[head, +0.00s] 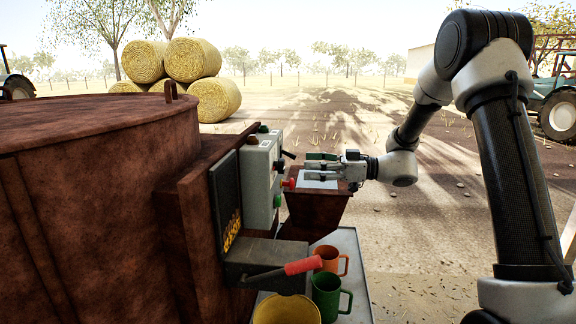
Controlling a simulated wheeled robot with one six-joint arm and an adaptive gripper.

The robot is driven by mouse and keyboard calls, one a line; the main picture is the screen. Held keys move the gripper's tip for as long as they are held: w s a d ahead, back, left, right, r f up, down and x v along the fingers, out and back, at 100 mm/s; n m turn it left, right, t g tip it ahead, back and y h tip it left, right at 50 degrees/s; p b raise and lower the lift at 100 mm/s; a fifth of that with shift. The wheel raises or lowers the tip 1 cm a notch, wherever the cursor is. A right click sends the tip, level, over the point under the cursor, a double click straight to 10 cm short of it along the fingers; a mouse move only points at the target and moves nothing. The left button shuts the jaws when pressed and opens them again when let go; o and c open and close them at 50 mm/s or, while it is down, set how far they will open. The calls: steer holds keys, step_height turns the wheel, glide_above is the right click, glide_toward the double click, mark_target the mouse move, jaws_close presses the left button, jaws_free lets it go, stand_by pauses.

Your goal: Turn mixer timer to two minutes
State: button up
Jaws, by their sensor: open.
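A rusty brown mixer tub (85,200) fills the left of the head view. A pale grey control box (262,175) is fixed to its side, seen nearly edge-on, with several small knobs and buttons on its right face. I cannot tell which of them is the timer, and its setting cannot be read. My gripper (309,169) is open and points left at the control box, close to its face. No object shows between its fingers. Whether a finger touches a knob is not clear.
A lever with a red grip (303,265) sticks out below the box. An orange mug (330,259), a green mug (328,297) and a yellow bucket (287,310) stand on a grey shelf (357,292). A brown chute (318,208) lies under my gripper.

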mark_target(279, 166)
steer(key=w+a, duration=0.1)
steer(key=a, duration=0.6)
steer(key=shift+w+a, duration=0.15)
steer(key=shift+a, duration=0.05)
steer(key=shift+c, duration=0.4)
steer(key=c, duration=0.8)
